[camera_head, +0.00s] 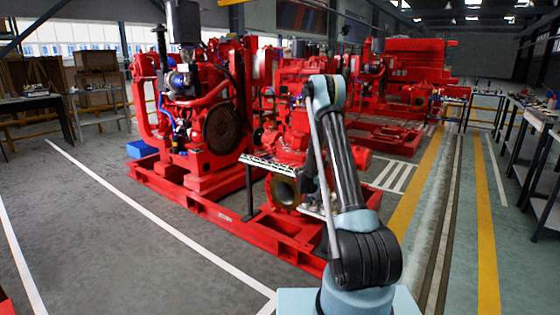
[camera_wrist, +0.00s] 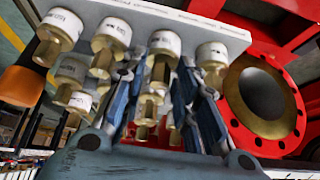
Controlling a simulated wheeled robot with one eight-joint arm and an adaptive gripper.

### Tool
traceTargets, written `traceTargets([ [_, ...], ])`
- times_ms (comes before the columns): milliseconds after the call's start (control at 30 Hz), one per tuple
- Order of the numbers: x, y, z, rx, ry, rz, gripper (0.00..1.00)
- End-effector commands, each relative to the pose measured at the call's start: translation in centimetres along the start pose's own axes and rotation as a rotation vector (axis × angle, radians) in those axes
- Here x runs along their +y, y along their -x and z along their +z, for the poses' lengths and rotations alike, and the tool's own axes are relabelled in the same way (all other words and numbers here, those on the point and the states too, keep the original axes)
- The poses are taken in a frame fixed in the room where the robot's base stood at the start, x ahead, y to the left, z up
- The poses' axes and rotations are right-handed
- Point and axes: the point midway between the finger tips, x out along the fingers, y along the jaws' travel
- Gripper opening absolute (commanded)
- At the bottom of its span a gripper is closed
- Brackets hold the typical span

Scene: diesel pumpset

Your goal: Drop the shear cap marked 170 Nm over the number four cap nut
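Several caps with white, marked bands and brass-coloured hex ends stand in rows in the wrist view. The front row has a far-left cap (camera_wrist: 60,24), a second cap (camera_wrist: 112,34), a third cap (camera_wrist: 163,42) and a right cap (camera_wrist: 211,55). Their numbers are too blurred to read surely, so I cannot tell which is the 170 Nm one. My gripper (camera_wrist: 163,62) has its blue-grey fingers apart, one on each side of the third cap. I cannot tell whether they touch it. In the head view my arm hides my gripper. I cannot make out the number four cap nut.
A pale plate (camera_wrist: 165,14) lies behind the caps. Open floor (camera_head: 90,240) lies left.

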Motion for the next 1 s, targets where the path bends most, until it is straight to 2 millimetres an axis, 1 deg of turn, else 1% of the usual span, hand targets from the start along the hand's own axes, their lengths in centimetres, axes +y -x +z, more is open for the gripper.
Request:
traceTargets([
  [133, 0.0, 0.0, 0.0, 0.0, 0.0, 0.0, 0.04],
  [167, 0.0, 0.0, 0.0, 0.0, 0.0, 0.0, 0.0],
  [267, 0.0, 0.2, -0.1, 0.0, 0.0, 0.0, 0.0],
  [1000, 0.0, 3.2, -2.0, 0.001, 0.0, 0.0, 0.0],
])
